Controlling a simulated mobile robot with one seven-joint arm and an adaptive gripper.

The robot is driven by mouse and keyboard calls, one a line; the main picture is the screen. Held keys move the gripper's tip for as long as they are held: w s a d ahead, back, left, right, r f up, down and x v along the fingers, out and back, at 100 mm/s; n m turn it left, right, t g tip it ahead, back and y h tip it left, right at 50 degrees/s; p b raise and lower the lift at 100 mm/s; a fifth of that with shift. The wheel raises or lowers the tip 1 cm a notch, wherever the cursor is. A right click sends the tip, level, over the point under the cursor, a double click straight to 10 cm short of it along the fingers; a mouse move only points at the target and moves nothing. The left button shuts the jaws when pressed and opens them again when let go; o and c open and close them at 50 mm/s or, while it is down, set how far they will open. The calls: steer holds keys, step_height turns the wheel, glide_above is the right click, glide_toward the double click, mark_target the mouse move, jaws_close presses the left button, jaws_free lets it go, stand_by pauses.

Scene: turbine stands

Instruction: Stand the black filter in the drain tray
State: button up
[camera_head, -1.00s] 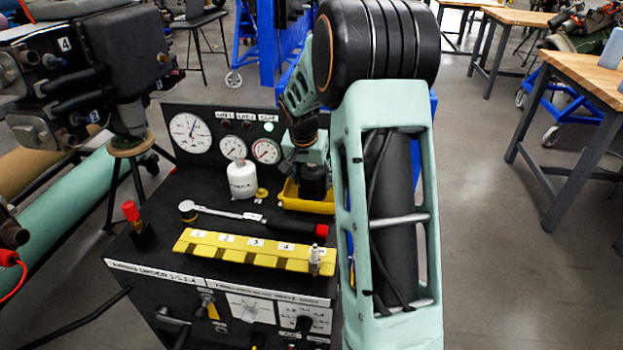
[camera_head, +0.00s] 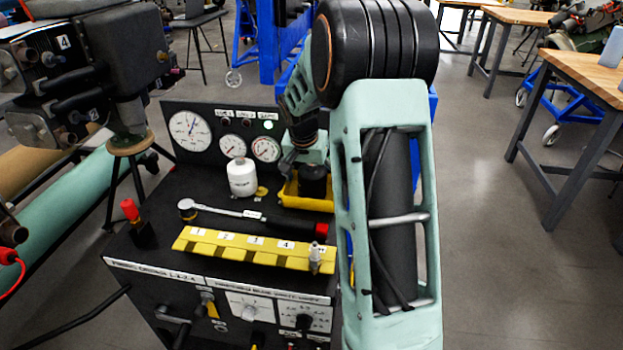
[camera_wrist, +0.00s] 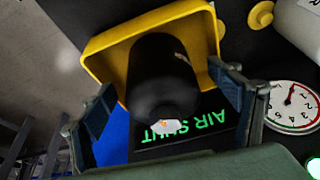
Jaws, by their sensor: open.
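The black filter (camera_head: 313,182) stands upright in the yellow drain tray (camera_head: 306,204) on the black bench top. In the wrist view the filter (camera_wrist: 162,75) is seen end-on from above, inside the rim of the tray (camera_wrist: 103,58). My gripper (camera_wrist: 160,88) is open, with one finger on each side of the filter and gaps between the fingers and its sides. In the head view my gripper (camera_head: 304,152) is just above the filter and partly hidden by my arm. The filter's base is hidden.
A white canister (camera_head: 242,178) stands left of the tray. A ratchet wrench (camera_head: 250,217) and a yellow numbered rack (camera_head: 250,250) lie in front. A gauge panel (camera_head: 215,135) rises behind. A red-topped item (camera_head: 132,215) stands at the bench's left.

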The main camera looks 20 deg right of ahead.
steer(key=shift+r, duration=0.1)
steer(key=shift+p+v, duration=1.6)
steer(key=shift+v, duration=1.85)
